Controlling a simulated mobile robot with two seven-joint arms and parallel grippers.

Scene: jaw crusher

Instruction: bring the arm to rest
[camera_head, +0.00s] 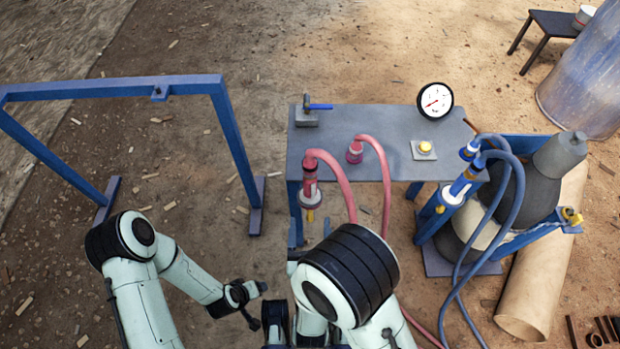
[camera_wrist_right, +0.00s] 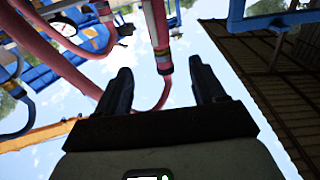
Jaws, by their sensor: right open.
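My right gripper (camera_wrist_right: 158,66) is open in the right wrist view. Its two dark fingers stand apart, with nothing held between them. A pink hose with a collar (camera_wrist_right: 163,58) hangs beyond the fingers, and I cannot tell how far off it is. In the head view the bulky dark elbow of my right arm (camera_head: 345,275) is at the bottom centre, in front of the table, and hides much of that arm's lower end. My left arm (camera_head: 190,278) reaches in from the left. Its gripper (camera_head: 257,305) has its dark fingers spread apart and looks empty, over the dirt ground.
A grey table (camera_head: 340,125) carries a pressure gauge (camera_head: 435,101) and a yellow button (camera_head: 424,147). Pink hoses (camera_head: 335,170) loop at its front edge. Blue hoses (camera_head: 515,190) hang by the crusher at right. A blue frame (camera_head: 235,140) stands left, with open ground beneath.

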